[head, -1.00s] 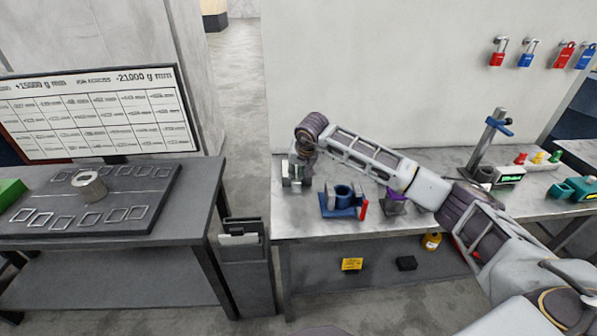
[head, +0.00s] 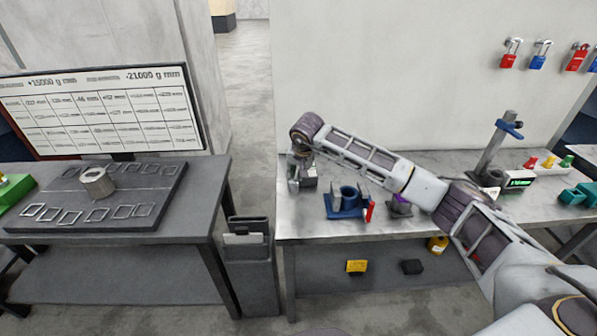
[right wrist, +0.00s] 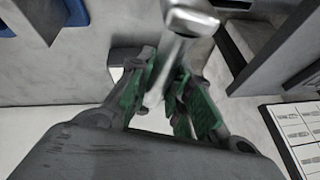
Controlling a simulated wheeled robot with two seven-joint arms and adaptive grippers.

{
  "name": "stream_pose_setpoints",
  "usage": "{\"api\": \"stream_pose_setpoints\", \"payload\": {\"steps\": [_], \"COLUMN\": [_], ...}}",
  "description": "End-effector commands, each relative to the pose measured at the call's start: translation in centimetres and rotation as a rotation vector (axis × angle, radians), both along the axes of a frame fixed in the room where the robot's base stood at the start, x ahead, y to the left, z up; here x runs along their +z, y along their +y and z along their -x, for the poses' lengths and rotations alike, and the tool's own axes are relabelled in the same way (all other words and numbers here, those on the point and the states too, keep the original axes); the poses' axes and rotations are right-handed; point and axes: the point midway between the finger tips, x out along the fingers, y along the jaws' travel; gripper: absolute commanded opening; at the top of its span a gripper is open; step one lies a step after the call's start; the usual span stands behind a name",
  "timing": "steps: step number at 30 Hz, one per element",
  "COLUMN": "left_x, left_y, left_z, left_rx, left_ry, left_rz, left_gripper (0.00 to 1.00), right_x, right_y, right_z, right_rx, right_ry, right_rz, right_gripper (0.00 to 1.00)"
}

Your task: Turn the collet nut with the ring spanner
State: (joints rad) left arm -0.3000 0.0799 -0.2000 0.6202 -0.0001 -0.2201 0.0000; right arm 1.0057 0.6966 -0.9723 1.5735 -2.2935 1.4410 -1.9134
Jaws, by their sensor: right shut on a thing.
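My right gripper (head: 296,182) hangs at the left end of the metal bench, left of the blue fixture. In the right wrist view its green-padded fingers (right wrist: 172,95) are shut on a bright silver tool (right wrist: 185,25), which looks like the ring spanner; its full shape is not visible. The blue fixture (head: 346,211) holds a dark blue cylinder (head: 349,192) on the bench, apart from the gripper. I cannot tell which part is the collet nut. My left gripper is not in view.
A red-handled item (head: 370,211) stands beside the fixture. A grey block with a purple top (head: 401,205) lies to its right. A stand with a blue clamp (head: 496,140) is farther right. A dark table (head: 205,200) stands left, across a gap with a grey bin (head: 247,262).

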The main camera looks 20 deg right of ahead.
Motion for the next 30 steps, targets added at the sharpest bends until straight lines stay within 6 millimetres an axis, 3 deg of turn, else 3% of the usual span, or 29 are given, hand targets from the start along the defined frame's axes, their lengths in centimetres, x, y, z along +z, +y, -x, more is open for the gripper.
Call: {"api": "stream_pose_setpoints", "payload": {"steps": [13,30], "left_x": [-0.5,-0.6], "left_y": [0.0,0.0], "left_z": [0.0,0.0], "left_rx": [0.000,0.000], "left_ry": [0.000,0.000], "left_rz": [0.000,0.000], "left_gripper": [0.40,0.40], "right_x": [0.2,0.1], "right_y": [1.4,1.7], "right_z": [-0.9,-1.1], "right_rx": [-0.123,-0.157], "right_ry": [-0.004,-0.003], "right_rz": [0.000,0.000], "right_gripper": [0.00,0.00]}}
